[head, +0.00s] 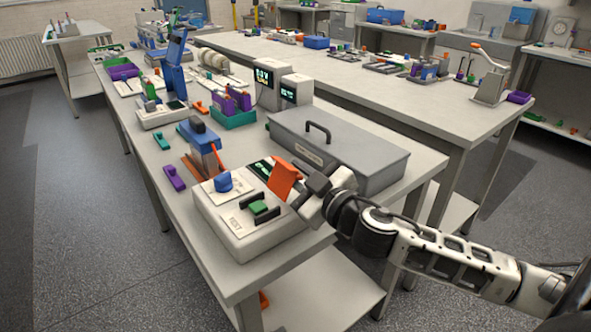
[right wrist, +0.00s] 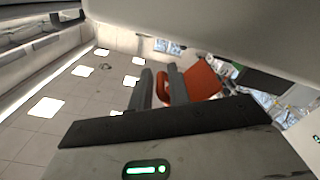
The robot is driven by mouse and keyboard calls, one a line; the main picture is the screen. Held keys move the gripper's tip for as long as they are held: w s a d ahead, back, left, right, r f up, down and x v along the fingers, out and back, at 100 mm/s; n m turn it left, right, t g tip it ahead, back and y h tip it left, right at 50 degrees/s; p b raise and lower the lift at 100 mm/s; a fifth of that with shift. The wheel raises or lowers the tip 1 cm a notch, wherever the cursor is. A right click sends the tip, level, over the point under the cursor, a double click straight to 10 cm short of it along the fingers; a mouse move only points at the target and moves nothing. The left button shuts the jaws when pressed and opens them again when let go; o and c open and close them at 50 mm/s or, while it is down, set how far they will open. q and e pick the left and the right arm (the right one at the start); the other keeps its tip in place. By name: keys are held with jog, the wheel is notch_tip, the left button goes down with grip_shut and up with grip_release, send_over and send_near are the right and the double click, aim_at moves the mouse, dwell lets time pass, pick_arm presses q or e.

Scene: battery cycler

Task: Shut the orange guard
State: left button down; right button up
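The orange guard (head: 284,180) stands raised and tilted on the white battery cycler (head: 232,228) at the front of the near bench. The cycler's top also has a blue knob (head: 223,181), a green block (head: 258,208) between dark clips and a small green display. My right gripper (head: 309,178) is just right of the guard; whether they touch is unclear. My left gripper is out of view.
A grey lidded case (head: 345,155) with a handle lies behind the gripper on the bench. A blue and orange clamp-like device (head: 203,150) stands left of the cycler, with a purple piece (head: 174,177) beside it. Open floor lies left of the bench.

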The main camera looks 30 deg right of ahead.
jog(key=shift+w, duration=0.25)
grip_shut()
